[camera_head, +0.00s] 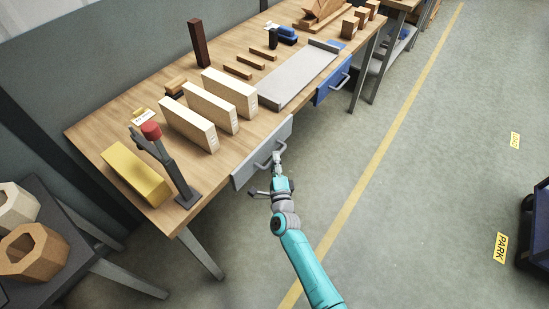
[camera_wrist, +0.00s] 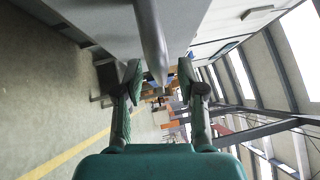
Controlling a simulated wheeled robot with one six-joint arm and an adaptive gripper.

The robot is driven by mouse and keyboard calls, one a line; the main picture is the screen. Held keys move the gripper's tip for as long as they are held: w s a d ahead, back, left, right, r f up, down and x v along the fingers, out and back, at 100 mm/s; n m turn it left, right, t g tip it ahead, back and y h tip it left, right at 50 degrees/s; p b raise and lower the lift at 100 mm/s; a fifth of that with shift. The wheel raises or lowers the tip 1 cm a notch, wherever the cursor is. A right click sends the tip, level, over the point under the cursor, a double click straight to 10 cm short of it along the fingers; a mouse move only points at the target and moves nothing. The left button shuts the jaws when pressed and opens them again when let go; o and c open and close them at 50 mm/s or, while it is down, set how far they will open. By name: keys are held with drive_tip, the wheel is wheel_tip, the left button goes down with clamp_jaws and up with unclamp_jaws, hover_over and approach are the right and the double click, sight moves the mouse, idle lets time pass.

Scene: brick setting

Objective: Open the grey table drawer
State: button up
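The grey drawer (camera_head: 246,170) sits under the front edge of the wooden table (camera_head: 222,165), its front close against the edge. Its grey bar handle (camera_head: 262,166) faces the aisle. My gripper (camera_head: 278,158) is at the right end of this handle. In the wrist view, the handle (camera_wrist: 150,38) runs down from the top between the two green fingers of my gripper (camera_wrist: 159,76). The fingers are apart, with a gap visible on each side of the bar. The grey drawer front (camera_wrist: 105,22) shows behind the handle.
A blue drawer (camera_head: 331,88) is farther along the same table. White blocks (camera_head: 190,124), a yellow block (camera_head: 135,174), a red-topped clamp (camera_head: 160,150) and a grey tray (camera_head: 300,75) stand on top. The floor in front, with a yellow line (camera_head: 375,160), is clear.

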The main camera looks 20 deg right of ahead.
drive_tip(key=shift+w+d+r, duration=0.1)
drive_tip(key=shift+w+d, duration=0.05)
drive_tip(key=shift+w, duration=0.5)
clamp_jaws()
drive_tip(key=shift+s, duration=0.15)
